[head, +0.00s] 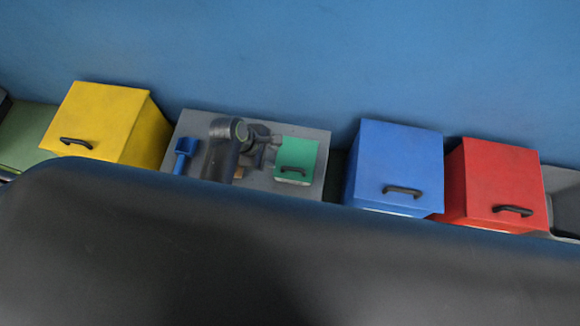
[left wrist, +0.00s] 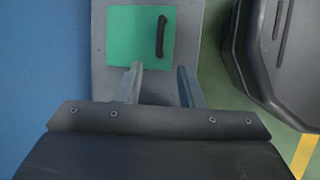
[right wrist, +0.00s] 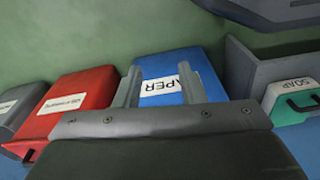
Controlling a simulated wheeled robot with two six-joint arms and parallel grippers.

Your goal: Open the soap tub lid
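The soap tub (head: 297,153) has a green lid with a dark handle and sits at the right end of a grey tray. Its lid looks closed. In the left wrist view the green lid (left wrist: 130,40) lies ahead of my left gripper (left wrist: 160,68), with the handle (left wrist: 161,36) roughly in line with the gap between the fingers. The left gripper is open and empty, just left of the tub in the head view. The right wrist view shows the tub's SOAP label (right wrist: 291,85) at far right. My right gripper (right wrist: 160,68) is open and empty, over the blue bin.
The grey tray (head: 255,178) also holds a blue scoop-like item (head: 185,152). A yellow bin (head: 98,115) stands left; a blue bin (head: 398,160), labelled PAPER, and a red bin (head: 500,180) stand right.

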